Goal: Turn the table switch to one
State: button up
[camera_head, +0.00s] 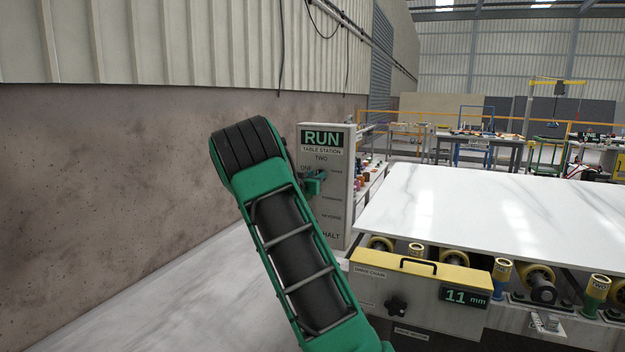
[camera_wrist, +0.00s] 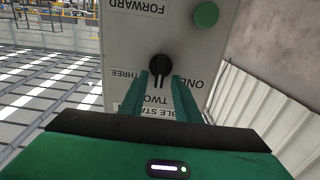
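The grey control box labelled RUN, TABLE STATION (camera_head: 340,215) stands beyond my arm in the head view. In the wrist view its face appears upside down, with THREE at left, ONE at right and TWO below the black table switch (camera_wrist: 160,66). The switch's narrow handle points down in the picture, towards TWO. My gripper (camera_wrist: 161,80) is open, with its green fingers apart on either side of the handle's lower end; I cannot tell whether they touch it. In the head view my gripper (camera_head: 314,182) is at the box's face, and the switch is hidden there.
A green button (camera_wrist: 206,14) sits on the same face. A white stone slab (camera_head: 500,215) lies on yellow rollers at right, behind a drive chain box (camera_head: 400,290) reading 11 mm. A brown and pale wall (camera_head: 100,180) runs along the left.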

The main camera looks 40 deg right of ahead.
jog(key=shift+d, duration=0.1)
grip_shut()
jog(key=shift+w, duration=0.1)
jog(key=shift+n, duration=0.4)
jog(key=n, duration=0.3)
jog(key=w+n, duration=0.1)
jog(key=n, duration=0.3)
jog(key=a+f+n, duration=0.1)
jog(key=n, duration=0.3)
jog(key=shift+w, duration=0.35)
jog(key=shift+n, duration=0.3)
